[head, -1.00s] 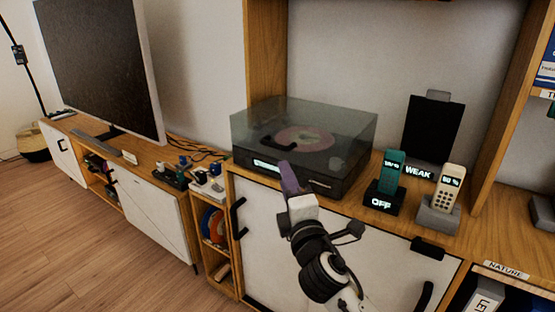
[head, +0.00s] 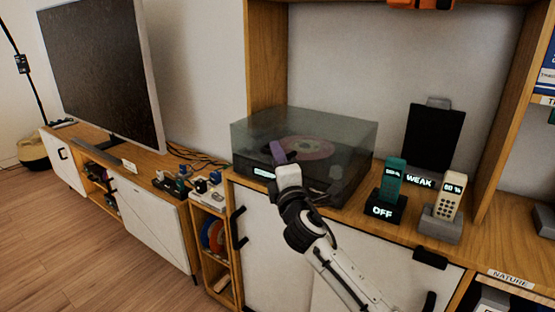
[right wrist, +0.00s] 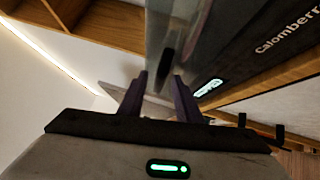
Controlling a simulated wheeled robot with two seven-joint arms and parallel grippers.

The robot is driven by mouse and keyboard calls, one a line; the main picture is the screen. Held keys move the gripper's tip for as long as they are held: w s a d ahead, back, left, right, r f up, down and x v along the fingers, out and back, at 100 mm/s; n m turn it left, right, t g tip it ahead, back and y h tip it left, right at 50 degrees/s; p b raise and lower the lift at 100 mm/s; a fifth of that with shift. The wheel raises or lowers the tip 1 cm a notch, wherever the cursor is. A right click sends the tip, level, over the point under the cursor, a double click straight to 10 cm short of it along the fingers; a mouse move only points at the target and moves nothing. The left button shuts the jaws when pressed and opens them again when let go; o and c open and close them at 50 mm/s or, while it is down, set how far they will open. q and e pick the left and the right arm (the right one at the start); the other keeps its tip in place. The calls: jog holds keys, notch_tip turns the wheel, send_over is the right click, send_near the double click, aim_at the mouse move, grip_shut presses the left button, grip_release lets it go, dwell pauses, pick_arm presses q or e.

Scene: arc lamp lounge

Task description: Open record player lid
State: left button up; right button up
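The record player (head: 320,185) stands on the wooden cabinet with its smoky clear lid (head: 340,140) down over a dark disc with a pink label. My right gripper (head: 277,152) is at the front of the lid, left of its middle, and covers the lid handle in the head view. In the right wrist view its two purple fingers (right wrist: 160,92) stand apart with nothing between them. The dark handle (right wrist: 167,66) lies just beyond the fingertips there, and I cannot tell whether they touch. My left gripper is not in view.
A teal handset (head: 391,180) and a cream handset (head: 450,195) stand in docks right of the player. A dark panel (head: 433,140) stands behind them. The shelf upright (head: 268,60) rises at the player's back left. A television (head: 100,70) stands at the left.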

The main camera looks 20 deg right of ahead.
grip_shut()
